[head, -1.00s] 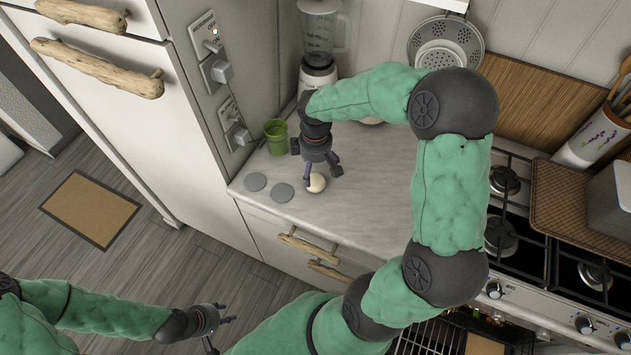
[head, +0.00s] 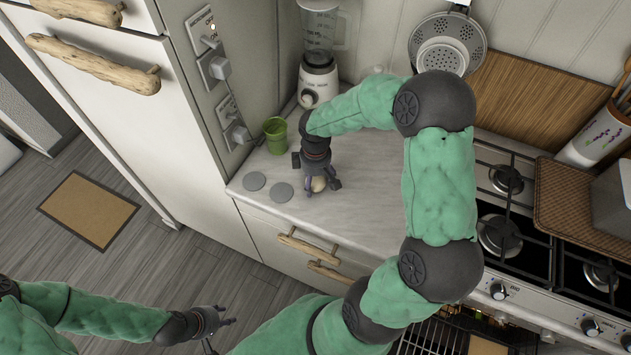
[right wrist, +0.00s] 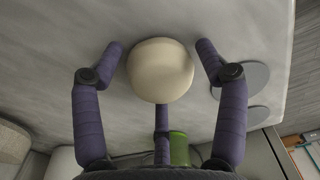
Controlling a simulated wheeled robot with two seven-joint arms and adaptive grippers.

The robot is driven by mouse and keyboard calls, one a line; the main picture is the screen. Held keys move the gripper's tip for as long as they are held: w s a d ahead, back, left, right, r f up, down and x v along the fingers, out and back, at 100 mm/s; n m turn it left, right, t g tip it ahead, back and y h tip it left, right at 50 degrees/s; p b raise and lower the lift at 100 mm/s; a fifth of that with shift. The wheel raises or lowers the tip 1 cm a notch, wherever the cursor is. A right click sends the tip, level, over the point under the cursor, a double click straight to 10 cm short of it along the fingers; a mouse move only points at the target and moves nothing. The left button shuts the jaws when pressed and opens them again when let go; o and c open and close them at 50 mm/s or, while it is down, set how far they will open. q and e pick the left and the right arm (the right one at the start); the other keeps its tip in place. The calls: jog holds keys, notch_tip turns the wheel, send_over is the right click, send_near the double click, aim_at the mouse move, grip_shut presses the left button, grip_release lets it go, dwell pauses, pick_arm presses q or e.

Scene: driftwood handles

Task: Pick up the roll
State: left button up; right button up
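The roll (head: 319,184) is a small, pale cream, rounded bun on the grey countertop. In the right wrist view the roll (right wrist: 161,71) sits between the fingers of my right gripper (right wrist: 160,75). The fingers are spread around it, with a visible gap at each side. In the head view my right gripper (head: 318,186) points down over the roll and partly covers it. My left gripper (head: 222,322) hangs empty at the lower left, away from the counter, with its fingers apart.
Two grey discs (head: 255,181) lie left of the roll, near the counter edge. A green cup (head: 276,136) and a blender (head: 319,75) stand behind. The fridge (head: 120,80) borders the counter on the left, and the stove (head: 510,235) on the right. Countertop right of the roll is clear.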

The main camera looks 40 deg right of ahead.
jog(key=c, duration=0.6)
jog(key=shift+c, duration=0.2)
jog(key=shift+r, duration=0.45)
notch_tip(320, 180, up, 2)
jog(key=shift+r+p, duration=0.1)
jog(key=shift+p, duration=0.25)
jog(key=s+a+r+p, duration=0.3)
jog(key=s+a+r, duration=0.5)
jog(key=s+r, duration=0.2)
jog(key=shift+s+a, duration=0.3)
jog(key=shift+s, duration=0.25)
